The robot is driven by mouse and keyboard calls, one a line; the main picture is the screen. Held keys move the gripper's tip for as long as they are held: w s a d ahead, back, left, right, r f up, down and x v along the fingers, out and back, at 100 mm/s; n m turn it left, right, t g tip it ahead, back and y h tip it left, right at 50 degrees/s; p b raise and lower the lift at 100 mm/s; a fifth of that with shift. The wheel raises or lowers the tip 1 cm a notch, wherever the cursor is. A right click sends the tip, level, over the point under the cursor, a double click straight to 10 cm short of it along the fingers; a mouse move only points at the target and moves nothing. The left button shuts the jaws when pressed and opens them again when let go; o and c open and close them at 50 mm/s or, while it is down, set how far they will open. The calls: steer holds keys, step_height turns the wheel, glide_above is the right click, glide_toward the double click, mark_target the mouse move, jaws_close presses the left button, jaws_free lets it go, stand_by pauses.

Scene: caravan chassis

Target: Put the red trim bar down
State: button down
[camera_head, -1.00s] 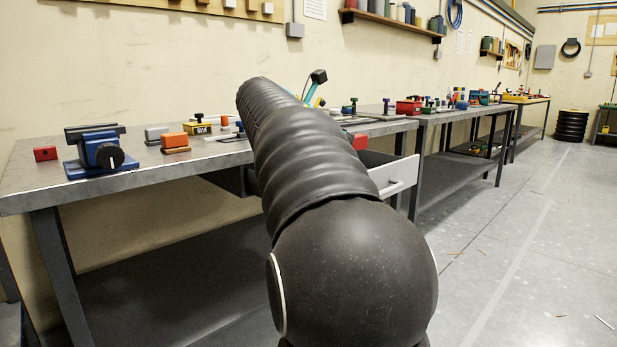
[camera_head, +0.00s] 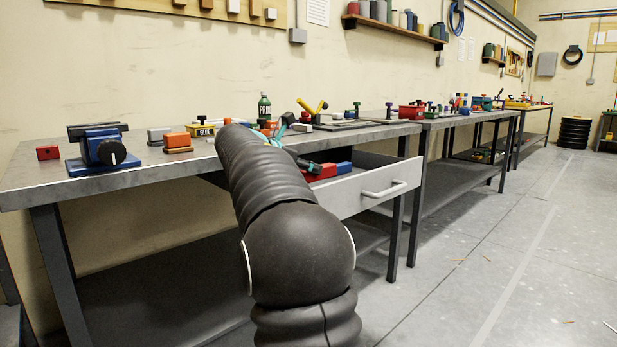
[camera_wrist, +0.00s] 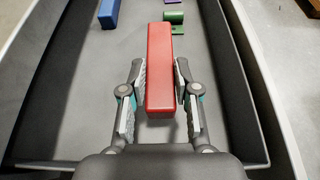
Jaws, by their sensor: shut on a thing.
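The red trim bar (camera_wrist: 159,62) is a long red block between the two fingers of my gripper (camera_wrist: 160,80) in the wrist view. My gripper is shut on it near its near end, and the bar points away from me. It is over the grey floor of an open drawer (camera_wrist: 75,95), between the drawer's side walls. I cannot tell whether the bar touches the floor. In the head view the bar (camera_head: 320,172) shows low inside the drawer (camera_head: 372,192), with my arm hiding part of the drawer.
A blue block (camera_wrist: 108,13) lies in the drawer at the far left, and green (camera_wrist: 175,20) and purple (camera_wrist: 174,3) pieces lie at the far end. The drawer floor beside the bar is clear. The workbench (camera_head: 110,183) above holds a blue vise (camera_head: 100,150).

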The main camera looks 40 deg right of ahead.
steer(key=shift+f, duration=0.7)
steer(key=shift+f, duration=0.4)
steer(key=shift+f, duration=0.25)
steer(key=c, duration=0.8)
jaws_free()
steer(key=shift+c, duration=0.2)
steer(key=shift+r, duration=0.15)
steer(key=p+v, duration=0.1)
steer(key=v, duration=1.1)
steer(key=shift+r+p, duration=0.4)
